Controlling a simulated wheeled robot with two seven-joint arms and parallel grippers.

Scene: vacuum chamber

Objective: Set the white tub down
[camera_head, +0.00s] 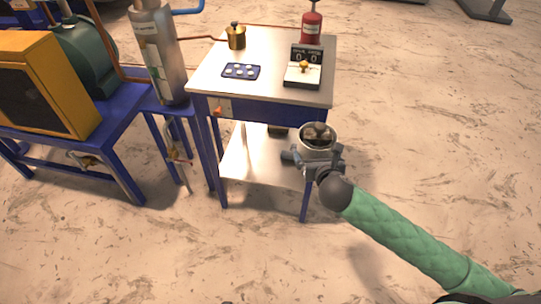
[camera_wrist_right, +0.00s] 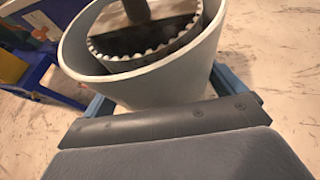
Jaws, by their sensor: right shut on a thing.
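The white tub (camera_head: 317,146) is held up in front of the table's near right corner, seen from above in the head view. Something dark lies inside it. My right gripper (camera_head: 316,162) is shut on the tub. In the right wrist view the tub (camera_wrist_right: 143,82) fills the upper middle, tilted in the picture, with a dark toothed round part (camera_wrist_right: 150,45) inside it. The right gripper (camera_wrist_right: 150,110) shows below it, its fingers mostly hidden behind the tub. My left gripper is not in view.
The blue-framed table (camera_head: 207,78) bears a scale (camera_head: 303,76), a red bottle (camera_head: 311,27), a brass pot (camera_head: 236,37) and a dark blue tray (camera_head: 241,71). Its middle and right front top are bare. A lower shelf (camera_head: 255,163) lies beneath. A steel cylinder (camera_head: 158,55) stands at left.

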